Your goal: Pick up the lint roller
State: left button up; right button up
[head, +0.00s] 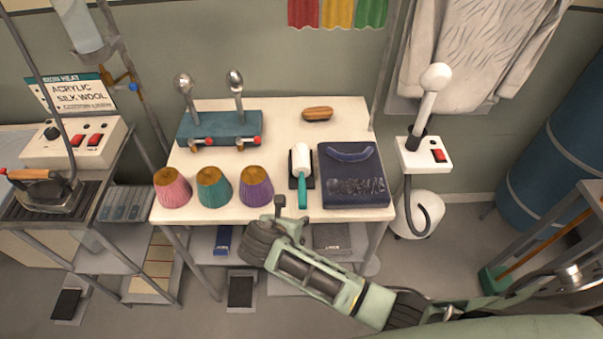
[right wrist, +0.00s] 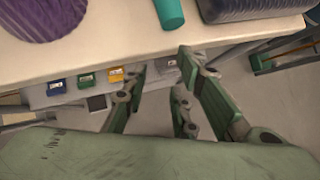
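The lint roller (head: 303,165) has a white head and a teal handle. It lies on a dark stand on the white table, its handle towards the front edge. In the right wrist view only the handle's end (right wrist: 169,12) shows, at the top. My right gripper (head: 277,216) is at the table's front edge, left of and nearer than the handle, not touching it. In the right wrist view its fingers (right wrist: 163,72) are spread apart with nothing between them. My left gripper is out of view.
A folded navy garment (head: 352,178) lies close on the roller's right. A purple pleated shade (head: 256,187) stands on its left, beside teal and pink ones. A wooden brush (head: 317,114) lies behind. A lower shelf with boxes is under the white table (head: 340,104).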

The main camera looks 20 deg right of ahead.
aim_at(300, 191)
jog(key=w+r+n, duration=0.1)
jog(key=r+n, duration=0.1)
jog(key=w+r+n+t+h, duration=0.1)
jog(key=w+r, duration=0.1)
jog(key=w+r+n+h, duration=0.1)
jog(key=w+r+n, duration=0.1)
jog(key=shift+w+d+n+t, duration=0.15)
jog(key=shift+d+n+t, duration=0.15)
jog(key=shift+d+t, duration=0.1)
jog(key=shift+w+d+r+n, duration=0.1)
jog(key=shift+w+r+n, duration=0.05)
jog(key=shift+w+n, duration=0.2)
jog(key=shift+w+h, duration=0.1)
jog(key=shift+h, duration=0.2)
jog(key=shift+w+d, duration=0.2)
jog(key=shift+d, duration=0.05)
jog(key=p+x, duration=0.1)
jog(key=x, duration=0.5)
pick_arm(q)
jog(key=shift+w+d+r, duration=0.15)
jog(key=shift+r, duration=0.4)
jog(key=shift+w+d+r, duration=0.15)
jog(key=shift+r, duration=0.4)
pick_arm(e)
jog(key=shift+w+d+f, duration=0.25)
jog(key=shift+f, duration=0.15)
grip_shut()
